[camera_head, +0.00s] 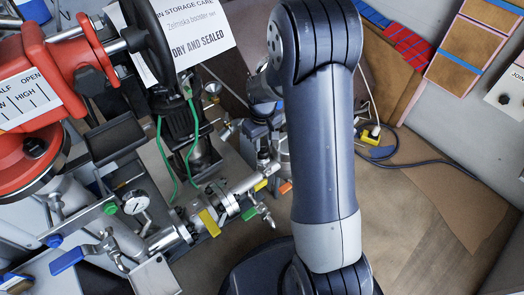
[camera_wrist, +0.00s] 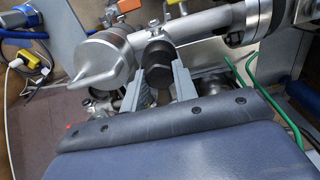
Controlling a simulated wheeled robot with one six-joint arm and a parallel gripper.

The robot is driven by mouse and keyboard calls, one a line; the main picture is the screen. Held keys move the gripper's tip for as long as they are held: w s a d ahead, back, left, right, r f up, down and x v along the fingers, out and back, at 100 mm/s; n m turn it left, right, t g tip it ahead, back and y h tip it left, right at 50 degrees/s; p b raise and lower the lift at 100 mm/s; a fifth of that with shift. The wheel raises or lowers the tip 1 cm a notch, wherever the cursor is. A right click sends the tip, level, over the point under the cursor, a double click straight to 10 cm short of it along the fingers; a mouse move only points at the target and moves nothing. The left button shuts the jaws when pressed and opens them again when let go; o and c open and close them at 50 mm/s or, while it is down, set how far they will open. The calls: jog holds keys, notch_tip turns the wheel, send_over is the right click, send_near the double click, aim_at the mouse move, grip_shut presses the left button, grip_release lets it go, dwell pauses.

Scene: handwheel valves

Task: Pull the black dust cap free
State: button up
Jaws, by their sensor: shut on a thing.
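The black dust cap (camera_wrist: 157,58) is in the middle of the wrist view, just below a silver pipe with a short stub. My gripper (camera_wrist: 158,76) has one grey finger on each side of the cap and is shut on it. The cap lies close against the pipework; I cannot tell whether it is still seated on its fitting. In the head view my gripper (camera_head: 263,148) is small, beside the silver pipework, partly behind my arm. The cap cannot be made out there.
A silver pipe run with yellow tags (camera_head: 210,221) and a pressure gauge (camera_head: 136,203) lies left of my gripper. A red actuator (camera_head: 50,75) stands at the upper left. Green wires (camera_wrist: 267,100) hang at the right of the wrist view. Brown floor (camera_head: 420,200) is open at right.

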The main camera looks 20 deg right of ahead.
jog(key=shift+r+p, duration=2.85)
jog(key=shift+r, duration=0.95)
